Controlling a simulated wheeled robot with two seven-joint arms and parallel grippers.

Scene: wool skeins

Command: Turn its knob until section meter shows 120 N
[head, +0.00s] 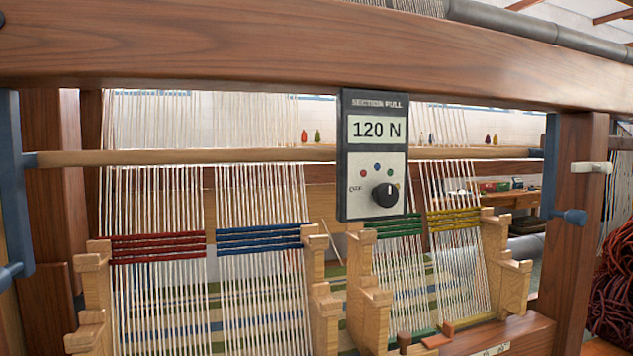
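The section meter (373,110) is a dark upright box labelled "SECTION PULL", in the middle of the head view in front of the loom's warp threads. Its display (377,129) reads 120 N. Its black round knob (384,195) is on the pale lower panel, with a white mark on its face. Several small coloured dots, among them red, blue and green, sit around the knob, with a small marking at its left. Neither of my grippers shows in the head view, and nothing touches the knob.
A thick wooden beam (300,45) crosses the top. Warp sections carry red (158,247), blue (258,238), green (397,227) and yellow (454,220) bands between wooden stepped posts. A wooden upright (575,220) stands at right, with dark red wool (612,285) beside it.

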